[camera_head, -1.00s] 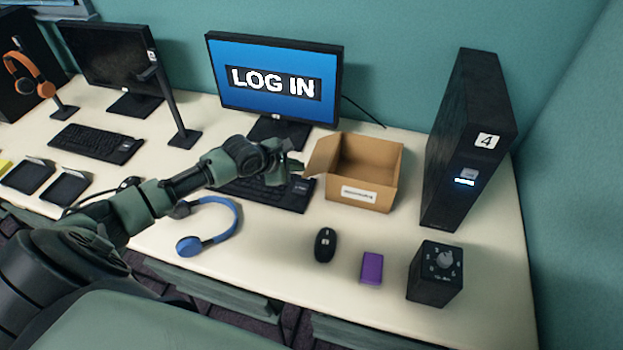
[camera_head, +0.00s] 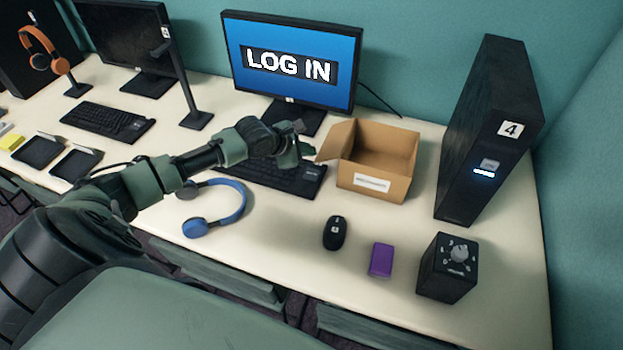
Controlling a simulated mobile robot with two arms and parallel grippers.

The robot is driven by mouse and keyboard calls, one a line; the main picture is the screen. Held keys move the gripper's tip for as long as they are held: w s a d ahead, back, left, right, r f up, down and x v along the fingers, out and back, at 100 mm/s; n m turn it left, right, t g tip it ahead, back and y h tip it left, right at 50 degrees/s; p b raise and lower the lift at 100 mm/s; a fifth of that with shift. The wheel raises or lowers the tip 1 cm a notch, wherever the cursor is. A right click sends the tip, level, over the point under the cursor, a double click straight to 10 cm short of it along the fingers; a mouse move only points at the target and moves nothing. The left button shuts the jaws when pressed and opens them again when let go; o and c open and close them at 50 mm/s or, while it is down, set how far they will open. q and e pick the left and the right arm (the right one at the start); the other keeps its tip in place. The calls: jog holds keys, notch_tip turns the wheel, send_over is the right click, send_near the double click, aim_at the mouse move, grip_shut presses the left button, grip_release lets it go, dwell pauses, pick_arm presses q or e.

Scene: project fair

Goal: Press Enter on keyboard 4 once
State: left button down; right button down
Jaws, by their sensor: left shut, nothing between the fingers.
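A black keyboard (camera_head: 268,177) lies in front of a monitor (camera_head: 292,60) whose blue screen reads "LOG IN". A tall black computer tower (camera_head: 490,135) at the right carries a "4" label and a lit front light. My left gripper (camera_head: 302,155) is shut and empty, over the right part of the keyboard. The arm and gripper hide much of the keyboard's back and middle, including the Enter area. I cannot tell whether the fingertips touch a key. My right gripper is not in view.
An open cardboard box (camera_head: 375,160) stands just right of the gripper. Blue headphones (camera_head: 215,208), a black mouse (camera_head: 335,233), a purple block (camera_head: 381,260) and a black dial box (camera_head: 447,267) lie in front. Another keyboard (camera_head: 107,122) and dark monitor (camera_head: 128,42) are at the left.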

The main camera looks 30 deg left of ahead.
pick_arm(q)
jog(key=b, duration=0.5)
send_over(309, 176)
notch_tip(309, 176, down, 4)
jog(key=shift+f, duration=1.25)
dwell(0.7)
jog(key=shift+f+p, duration=0.3)
jog(key=shift+p, duration=0.15)
jog(key=shift+f, duration=0.1)
